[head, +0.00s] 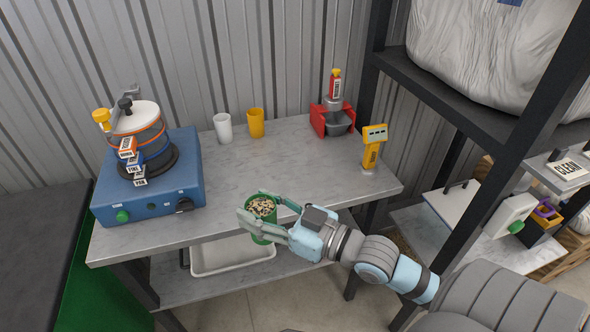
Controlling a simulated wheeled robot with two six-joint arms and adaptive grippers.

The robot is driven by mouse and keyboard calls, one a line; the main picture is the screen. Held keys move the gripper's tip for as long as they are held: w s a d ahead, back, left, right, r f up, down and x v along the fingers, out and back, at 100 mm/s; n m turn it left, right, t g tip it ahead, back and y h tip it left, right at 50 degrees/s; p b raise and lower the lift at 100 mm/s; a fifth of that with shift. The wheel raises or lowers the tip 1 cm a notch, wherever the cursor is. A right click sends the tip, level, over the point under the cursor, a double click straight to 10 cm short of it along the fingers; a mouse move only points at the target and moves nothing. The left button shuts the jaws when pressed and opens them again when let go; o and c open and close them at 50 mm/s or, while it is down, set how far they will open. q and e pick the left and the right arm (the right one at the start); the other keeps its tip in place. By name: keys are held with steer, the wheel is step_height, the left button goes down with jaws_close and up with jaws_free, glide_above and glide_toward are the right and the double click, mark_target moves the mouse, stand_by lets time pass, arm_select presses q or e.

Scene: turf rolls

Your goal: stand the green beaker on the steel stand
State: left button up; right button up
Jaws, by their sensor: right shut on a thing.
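The green beaker (263,228) is full of pale and brown bits and looks upright. My right gripper (262,218) is shut around it, with fingers on both sides hiding part of its wall. It is held at the front edge of the bench, overlapping the edge in the head view; its exact height is unclear. A grey metal piece (338,123) sits within a red bracket (317,118) at the bench's back right; I cannot tell whether this is the steel stand. My left gripper is not in view.
The grey bench (285,170) has clear room in the middle. A white cup (223,128) and a yellow cup (256,123) stand at the back. A blue machine (188,170) is at left, a yellow meter (371,150) at right. A white tray (215,268) lies below.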

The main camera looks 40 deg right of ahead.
steer(key=w+d+r+m+h+b, duration=0.2)
steer(key=w+d+r+m+h, duration=0.25)
steer(key=w+d+h, duration=0.5)
steer(key=w+d+r+m+h+b, duration=0.2)
steer(key=w+d+r+m+h, duration=0.3)
steer(key=d, duration=0.7)
steer(key=shift+n+t+y, duration=0.3)
steer(key=shift+n+y, duration=0.15)
steer(key=shift+y, duration=0.1)
steer(key=f+b, duration=0.2)
steer(key=f, duration=0.4)
steer(key=f+b, duration=0.2)
steer(key=f, duration=0.5)
steer(key=w+f+b, duration=0.1)
steer(key=f+b, duration=0.1)
steer(key=f, duration=0.4)
steer(key=shift+d+f, duration=0.15)
steer(key=shift+f, duration=0.2)
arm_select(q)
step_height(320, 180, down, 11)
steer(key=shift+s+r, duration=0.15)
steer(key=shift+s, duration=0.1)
arm_select(e)
steer(key=o, duration=1.2)
steer(key=shift+o, duration=0.2)
steer(key=shift+s, duration=0.15)
